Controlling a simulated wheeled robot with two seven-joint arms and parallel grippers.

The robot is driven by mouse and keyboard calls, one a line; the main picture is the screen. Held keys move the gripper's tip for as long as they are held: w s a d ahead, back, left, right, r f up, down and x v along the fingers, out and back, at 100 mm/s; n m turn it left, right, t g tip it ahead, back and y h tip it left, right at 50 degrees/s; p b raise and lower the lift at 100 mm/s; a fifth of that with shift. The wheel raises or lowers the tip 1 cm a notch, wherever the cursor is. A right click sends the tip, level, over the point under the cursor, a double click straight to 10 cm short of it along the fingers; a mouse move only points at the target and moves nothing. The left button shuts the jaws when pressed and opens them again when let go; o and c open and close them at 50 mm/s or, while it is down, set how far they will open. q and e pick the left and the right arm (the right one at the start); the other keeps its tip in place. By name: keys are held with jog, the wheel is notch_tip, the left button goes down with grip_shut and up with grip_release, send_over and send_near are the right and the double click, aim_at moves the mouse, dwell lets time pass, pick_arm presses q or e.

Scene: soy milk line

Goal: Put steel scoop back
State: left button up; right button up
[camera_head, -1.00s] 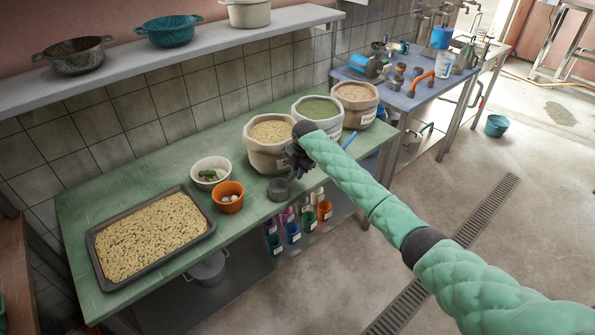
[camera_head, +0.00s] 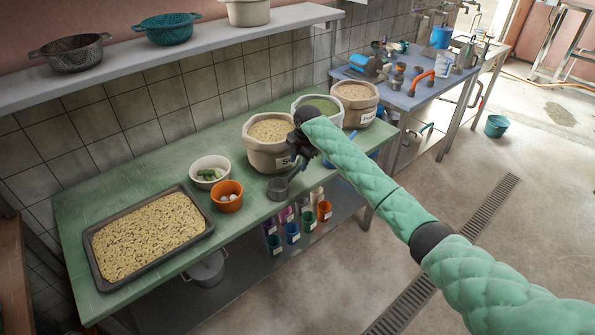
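The steel scoop (camera_head: 278,188) is a small dark grey cup at the front edge of the green table (camera_head: 130,180), right of the orange bowl. Its thin handle slants up and right to my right gripper (camera_head: 298,165). The dark gripper is just above and right of the cup, in front of the nearest sack. Its fingers are small and dark against the handle end, so I cannot tell whether they grip it or are apart from it. My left gripper is out of view.
Open sacks of grain (camera_head: 268,155), green beans (camera_head: 318,106) and pale beans (camera_head: 357,92) stand behind my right arm. A white bowl (camera_head: 210,162), an orange bowl (camera_head: 228,205) and a filled tray (camera_head: 205,238) are to the left. Coloured cups (camera_head: 292,234) hang below the table edge.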

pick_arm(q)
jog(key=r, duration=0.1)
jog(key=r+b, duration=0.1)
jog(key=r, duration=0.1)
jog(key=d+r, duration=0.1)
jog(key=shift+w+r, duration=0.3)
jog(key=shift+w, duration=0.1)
pick_arm(e)
notch_tip(320, 180, up, 7)
jog(key=s, duration=0.1)
jog(key=shift+d+f, duration=0.15)
jog(key=shift+d, duration=0.25)
